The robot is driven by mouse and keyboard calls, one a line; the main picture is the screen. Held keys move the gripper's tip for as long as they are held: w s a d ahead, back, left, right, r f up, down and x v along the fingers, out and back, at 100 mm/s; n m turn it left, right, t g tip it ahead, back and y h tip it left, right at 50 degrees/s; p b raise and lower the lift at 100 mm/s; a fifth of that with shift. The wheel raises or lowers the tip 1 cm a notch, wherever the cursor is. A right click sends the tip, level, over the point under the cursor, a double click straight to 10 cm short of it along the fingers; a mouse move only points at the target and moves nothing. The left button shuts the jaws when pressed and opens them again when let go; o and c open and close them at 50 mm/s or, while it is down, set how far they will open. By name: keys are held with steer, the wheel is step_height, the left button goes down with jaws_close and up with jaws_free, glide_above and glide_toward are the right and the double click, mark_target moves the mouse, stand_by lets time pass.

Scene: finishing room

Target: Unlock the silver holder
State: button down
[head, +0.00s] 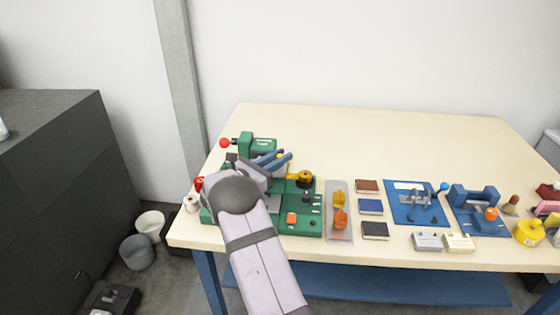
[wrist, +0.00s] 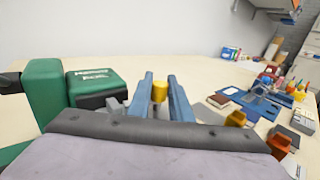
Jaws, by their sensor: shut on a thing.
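A green machine (head: 308,222) stands at the left end of the table, with a taller green block (head: 262,145) at its back. My gripper (head: 281,157) is over this machine, its two blue fingers pointing back and right. In the wrist view my gripper (wrist: 160,82) is shut on a yellow cylindrical knob (wrist: 160,92). A grey piece (wrist: 113,105) sits just left of the fingers, beside the green block (wrist: 95,84); I cannot tell whether it is the silver holder. My arm hides much of the machine's middle.
An amber knob (head: 305,177) sits on the machine's right side. A tray (head: 340,232) with orange pieces, small dark blocks (head: 375,230) and a blue plate with a lever (head: 418,215) lie to the right. The back of the table is clear.

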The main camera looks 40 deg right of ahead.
steer(key=shift+m+g, duration=0.4)
steer(key=shift+g, duration=0.4)
steer(key=shift+r, duration=0.1)
steer(key=c, duration=1.6)
jaws_free()
steer(key=shift+n+t+p, duration=0.3)
steer(key=shift+n+t, duration=0.2)
steer(key=shift+t, duration=0.3)
